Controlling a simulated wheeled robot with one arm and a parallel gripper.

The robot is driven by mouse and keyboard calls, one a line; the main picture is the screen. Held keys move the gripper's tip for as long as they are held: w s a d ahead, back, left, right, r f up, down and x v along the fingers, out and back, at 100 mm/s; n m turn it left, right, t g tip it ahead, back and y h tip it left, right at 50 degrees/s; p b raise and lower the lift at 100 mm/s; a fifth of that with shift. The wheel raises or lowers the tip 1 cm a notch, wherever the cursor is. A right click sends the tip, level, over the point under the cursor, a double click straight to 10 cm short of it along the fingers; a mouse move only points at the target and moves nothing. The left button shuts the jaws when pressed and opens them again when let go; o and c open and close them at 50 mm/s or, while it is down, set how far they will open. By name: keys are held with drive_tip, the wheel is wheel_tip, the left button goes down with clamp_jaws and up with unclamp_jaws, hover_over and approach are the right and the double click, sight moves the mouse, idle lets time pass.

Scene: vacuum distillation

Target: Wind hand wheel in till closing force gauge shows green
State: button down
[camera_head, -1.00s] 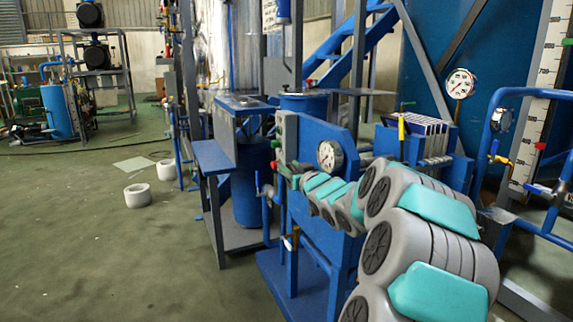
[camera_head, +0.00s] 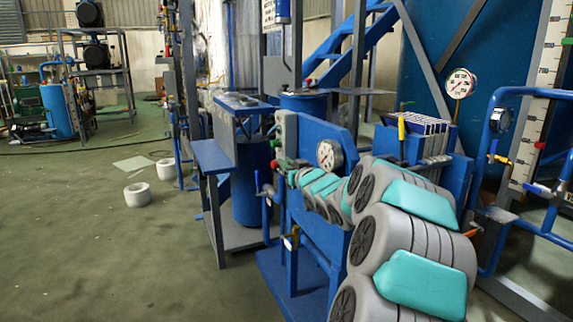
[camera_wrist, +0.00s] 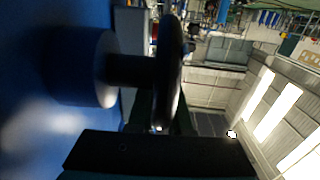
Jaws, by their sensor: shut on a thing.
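In the wrist view a dark hand wheel (camera_wrist: 170,70) stands edge-on on a dark shaft that runs into a pale round hub on a blue surface. My gripper (camera_wrist: 160,132) shows as a dark block at the bottom and is shut on the wheel's lower rim; the contact is dim and blurred. In the head view my arm reaches to the blue press frame (camera_head: 330,222), and its end hides the wheel. A round white gauge (camera_head: 329,155) sits on the frame's blue panel, partly behind my arm. Its needle and any green zone are too small to read.
A second gauge (camera_head: 460,83) stands on a stem at the back right. A plate stack (camera_head: 425,135) is behind my arm. A blue tube rail (camera_head: 535,90) is close on the right. White rolls (camera_head: 137,194) lie on the floor at left, which is mostly open.

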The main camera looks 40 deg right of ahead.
idle(0.4)
drive_tip(key=shift+s+f+t+b, duration=0.1)
drive_tip(key=shift+f+t+b, duration=0.25)
drive_tip(key=shift+b, duration=0.6)
drive_tip(key=shift+s+r+t+b, duration=0.2)
drive_tip(key=shift+t+b, duration=0.35)
drive_tip(key=shift+b, duration=0.65)
drive_tip(key=shift+s+a+r+t+h+b, duration=0.1)
drive_tip(key=shift+r+t+h+b, duration=0.2)
drive_tip(key=shift+r+t+b, duration=0.2)
drive_tip(key=c, duration=0.8)
unclamp_jaws()
drive_tip(key=shift+c, duration=0.2)
drive_tip(key=shift+s, duration=0.1)
